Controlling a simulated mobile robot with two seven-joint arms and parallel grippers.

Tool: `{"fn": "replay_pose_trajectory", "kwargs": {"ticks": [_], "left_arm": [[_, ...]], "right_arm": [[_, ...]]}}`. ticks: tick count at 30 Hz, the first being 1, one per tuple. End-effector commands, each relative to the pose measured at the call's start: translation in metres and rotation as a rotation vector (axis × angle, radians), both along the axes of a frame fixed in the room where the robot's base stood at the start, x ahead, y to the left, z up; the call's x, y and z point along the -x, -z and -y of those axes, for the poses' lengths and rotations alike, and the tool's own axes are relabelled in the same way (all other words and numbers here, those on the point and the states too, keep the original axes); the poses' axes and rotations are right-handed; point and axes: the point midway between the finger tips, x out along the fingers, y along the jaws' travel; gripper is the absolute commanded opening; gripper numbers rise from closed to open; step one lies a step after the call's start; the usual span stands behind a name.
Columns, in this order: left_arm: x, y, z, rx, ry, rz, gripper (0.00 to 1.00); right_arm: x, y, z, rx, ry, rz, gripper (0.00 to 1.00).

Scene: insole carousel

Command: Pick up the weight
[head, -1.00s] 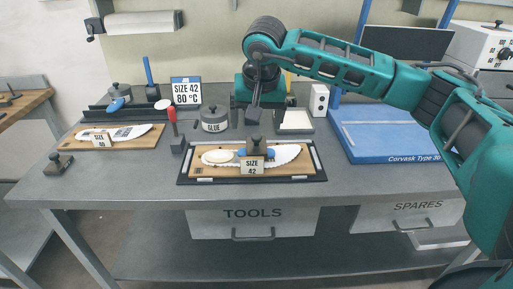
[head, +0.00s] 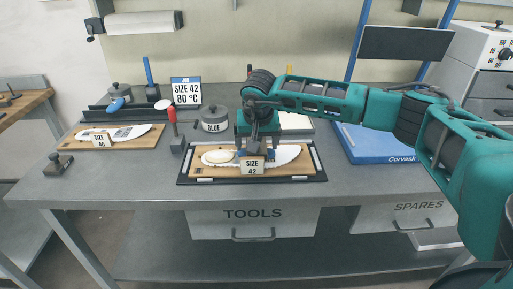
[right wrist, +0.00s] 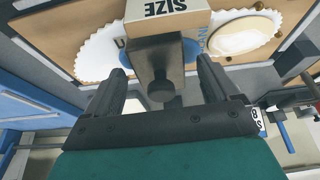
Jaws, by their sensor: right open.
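The weight (right wrist: 155,58), a dark grey block with a round knob, sits on the white insole (head: 285,154) behind a SIZE 42 tag (head: 252,167). The insole lies on a wooden board (head: 205,173) in a dark tray. My right gripper (head: 257,152) is open directly over the weight, pointing down. In the right wrist view its fingers (right wrist: 160,82) stand on either side of the knob, with a gap visible on both sides. The gripper hides most of the weight in the head view. My left gripper is not in view.
A red-handled tool (head: 173,128) and a GLUE pot (head: 214,119) stand behind the tray. A second board with an insole (head: 140,142) and another dark weight (head: 58,163) are at the left. A blue mat (head: 375,150) lies at the right. The bench front is clear.

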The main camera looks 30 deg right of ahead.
Motion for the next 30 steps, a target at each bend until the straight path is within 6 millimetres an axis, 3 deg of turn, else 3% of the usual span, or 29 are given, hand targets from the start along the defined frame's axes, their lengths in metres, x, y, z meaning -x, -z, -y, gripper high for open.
{"fn": "replay_pose_trajectory", "kwargs": {"ticks": [9, 30], "left_arm": [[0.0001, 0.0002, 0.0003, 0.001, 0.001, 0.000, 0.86], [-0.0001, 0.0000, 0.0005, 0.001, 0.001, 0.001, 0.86]], "right_arm": [[-0.0019, 0.0058, 0.0006, 0.000, -0.001, 0.000, 0.87], [-0.0018, 0.0051, 0.0008, -0.001, 0.000, 0.000, 0.20]]}}
